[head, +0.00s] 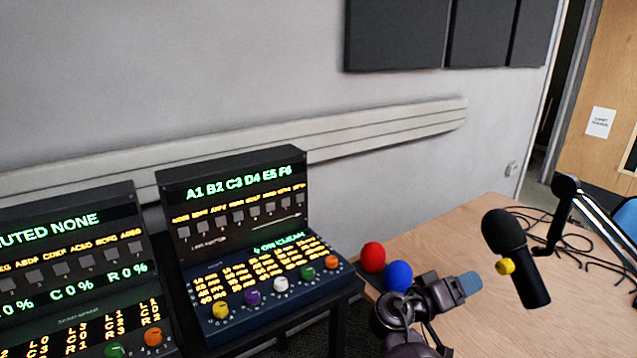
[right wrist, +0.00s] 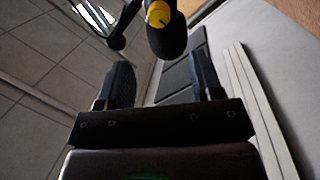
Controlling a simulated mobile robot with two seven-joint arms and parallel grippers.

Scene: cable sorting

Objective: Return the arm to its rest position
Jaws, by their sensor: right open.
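My right gripper (head: 466,285) is at the lower middle of the head view, over the near left part of the wooden table (head: 455,241). In the right wrist view its two dark fingers (right wrist: 161,84) stand apart with nothing between their tips. A black microphone with a yellow part (head: 516,262) is to the right of the gripper in the head view, apart from it. The microphone also shows beyond the fingers in the right wrist view (right wrist: 166,36). My left gripper is not in view.
Red (head: 373,257) and blue (head: 398,275) balls are beside my right arm. A lit console (head: 258,248) and another at far left (head: 75,280) stand on a dark stand. Wall panels hang behind.

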